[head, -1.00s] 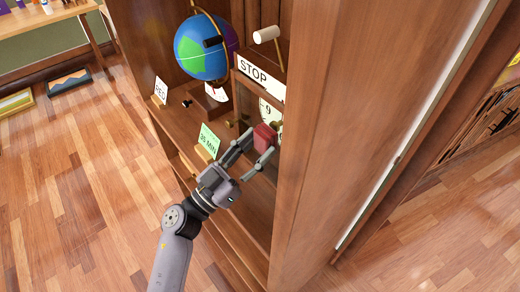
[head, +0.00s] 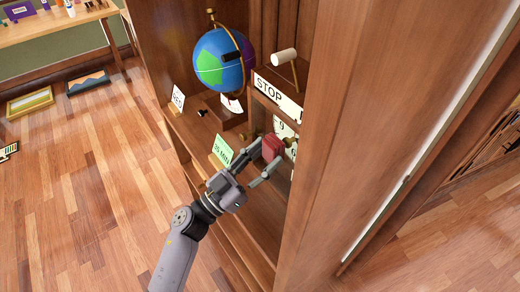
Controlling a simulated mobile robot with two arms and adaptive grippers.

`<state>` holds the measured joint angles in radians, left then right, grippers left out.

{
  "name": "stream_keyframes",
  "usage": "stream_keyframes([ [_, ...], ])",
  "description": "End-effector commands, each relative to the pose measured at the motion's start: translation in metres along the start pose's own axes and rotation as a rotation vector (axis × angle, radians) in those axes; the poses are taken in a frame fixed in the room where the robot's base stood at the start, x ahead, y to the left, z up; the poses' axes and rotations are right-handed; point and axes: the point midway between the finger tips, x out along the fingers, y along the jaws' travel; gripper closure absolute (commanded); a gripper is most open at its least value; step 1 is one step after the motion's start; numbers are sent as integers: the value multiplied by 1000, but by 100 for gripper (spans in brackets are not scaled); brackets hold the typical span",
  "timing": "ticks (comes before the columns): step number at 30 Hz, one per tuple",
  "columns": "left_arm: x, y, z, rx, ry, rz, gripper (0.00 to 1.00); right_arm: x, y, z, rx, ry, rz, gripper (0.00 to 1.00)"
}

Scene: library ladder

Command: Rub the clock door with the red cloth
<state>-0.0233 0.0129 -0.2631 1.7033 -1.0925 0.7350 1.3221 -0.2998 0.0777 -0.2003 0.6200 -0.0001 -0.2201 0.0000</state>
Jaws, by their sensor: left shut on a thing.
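The clock (head: 280,90) is a wooden case with a STOP label, on the cabinet shelf, partly hidden by the cabinet's side panel. Its pale face with numerals (head: 282,127) shows behind my left gripper. My left gripper (head: 267,158) is shut on the folded red cloth (head: 272,148), held in front of the clock's lower front. A small brass knob (head: 290,141) shows just right of the cloth. I cannot tell whether the cloth touches the clock door. My right gripper is not in view.
A globe (head: 222,62) stands left of the clock. A white card (head: 177,98) and a green card (head: 222,150) stand on the shelf's front edge. A white-headed mallet-like thing (head: 284,57) is on top of the clock. The cabinet side panel (head: 345,130) closes off the right.

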Motion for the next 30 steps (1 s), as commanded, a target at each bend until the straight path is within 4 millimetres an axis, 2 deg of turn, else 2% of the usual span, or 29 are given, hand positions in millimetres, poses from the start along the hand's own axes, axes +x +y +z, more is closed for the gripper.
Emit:
stream_keyframes([
  [3,1,12,-2,-3,0,1,81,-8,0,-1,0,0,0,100],
  [11,1,21,0,0,1,2,81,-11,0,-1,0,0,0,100],
  [21,1,49,0,-2,1,2,81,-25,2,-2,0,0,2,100],
  [30,0,55,0,-1,0,3,81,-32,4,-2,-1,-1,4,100],
])
